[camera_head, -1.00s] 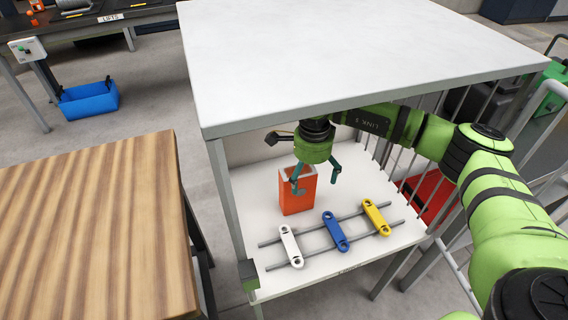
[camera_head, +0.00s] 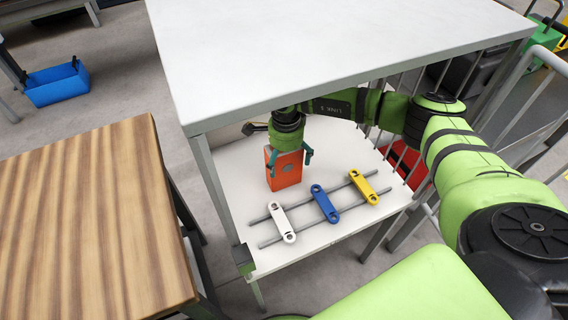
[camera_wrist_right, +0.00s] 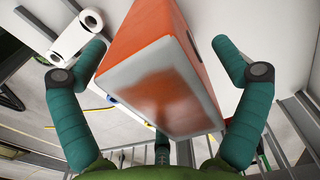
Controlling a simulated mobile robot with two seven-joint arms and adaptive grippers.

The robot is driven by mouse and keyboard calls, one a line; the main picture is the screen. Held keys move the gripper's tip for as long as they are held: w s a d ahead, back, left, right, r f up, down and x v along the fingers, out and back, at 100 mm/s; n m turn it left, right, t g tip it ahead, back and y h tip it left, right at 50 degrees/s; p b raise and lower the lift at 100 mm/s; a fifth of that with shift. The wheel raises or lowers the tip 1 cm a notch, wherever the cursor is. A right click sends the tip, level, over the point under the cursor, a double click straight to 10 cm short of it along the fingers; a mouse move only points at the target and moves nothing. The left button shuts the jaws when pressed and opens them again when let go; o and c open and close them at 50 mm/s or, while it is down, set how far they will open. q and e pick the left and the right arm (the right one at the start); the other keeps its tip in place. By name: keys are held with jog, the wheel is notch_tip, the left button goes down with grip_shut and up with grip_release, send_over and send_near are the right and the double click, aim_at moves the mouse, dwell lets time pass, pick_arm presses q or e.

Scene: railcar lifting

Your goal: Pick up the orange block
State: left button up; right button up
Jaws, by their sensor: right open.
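The orange block (camera_head: 285,172) stands upright on the white lower shelf, under the overhanging table top. In the right wrist view the block lies between the open fingers (camera_wrist_right: 158,58), and a gap shows beside the right finger. Whether the left finger touches it I cannot tell. My left gripper is not in view.
White (camera_head: 282,222), blue (camera_head: 325,204) and yellow (camera_head: 364,188) links lie across two grey rails in front of the block. The white table top (camera_head: 330,50) overhangs the shelf (camera_head: 225,170). Shelf posts and side bars stand close by. A wooden table (camera_head: 90,220) is at left.

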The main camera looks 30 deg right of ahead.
jog(key=c, duration=1.7)
jog(key=shift+r, duration=0.15)
